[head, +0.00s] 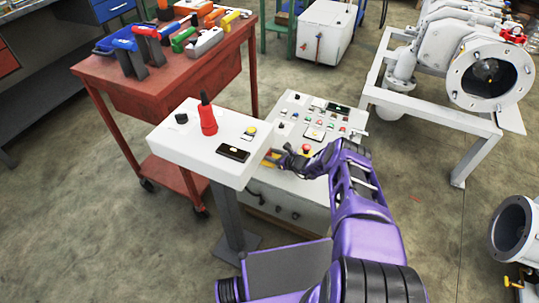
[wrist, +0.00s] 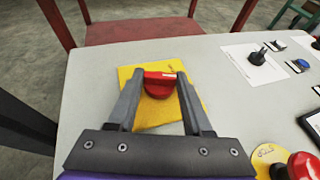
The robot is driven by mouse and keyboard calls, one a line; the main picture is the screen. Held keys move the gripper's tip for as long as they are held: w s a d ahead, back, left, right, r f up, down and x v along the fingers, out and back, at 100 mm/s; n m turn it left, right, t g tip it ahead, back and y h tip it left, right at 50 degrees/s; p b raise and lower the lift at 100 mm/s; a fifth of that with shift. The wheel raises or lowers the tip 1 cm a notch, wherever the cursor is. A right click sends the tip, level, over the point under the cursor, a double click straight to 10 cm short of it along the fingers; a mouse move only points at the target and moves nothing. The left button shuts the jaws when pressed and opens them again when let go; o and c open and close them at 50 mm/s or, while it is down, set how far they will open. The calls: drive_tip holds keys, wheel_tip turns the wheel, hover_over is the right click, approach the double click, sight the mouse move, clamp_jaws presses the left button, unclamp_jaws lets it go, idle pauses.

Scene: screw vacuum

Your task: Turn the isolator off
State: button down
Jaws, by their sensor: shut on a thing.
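The isolator is a red rotary knob (wrist: 157,88) on a yellow square plate (wrist: 140,115), on the white top of the control panel. Its grip bar lies across the wrist view, with a pale mark toward the right end. My gripper (wrist: 160,74) is shut on the knob, one grey finger at each end of the bar. In the head view my gripper (head: 287,160) is at the left edge of the control panel (head: 285,178). Part of the yellow plate (head: 270,158) shows there, but the knob is hidden.
A red emergency-stop button (wrist: 304,167) on a yellow disc sits right of my gripper. Switches and lamps cover the panel's far side. A red tool trolley (head: 120,80) stands to the left.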

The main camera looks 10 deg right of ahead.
drive_tip(key=shift+w+d+n+g+y, duration=0.1)
drive_tip(key=shift+d+n+g+y, duration=0.05)
drive_tip(key=shift+n+g+y, duration=0.85)
drive_tip(key=shift+c, duration=1.6)
unclamp_jaws()
drive_tip(key=shift+s+d+r+p, duration=0.2)
drive_tip(key=shift+d+r+p, duration=0.1)
drive_tip(key=shift+p, duration=0.05)
drive_tip(key=p+v, duration=0.1)
drive_tip(key=v, duration=0.4)
drive_tip(key=p+v, duration=0.2)
drive_tip(key=v, duration=0.4)
drive_tip(key=p+v, duration=0.2)
drive_tip(key=v, duration=0.3)
drive_tip(key=shift+s+d+f, duration=0.25)
drive_tip(key=shift+s, duration=0.05)
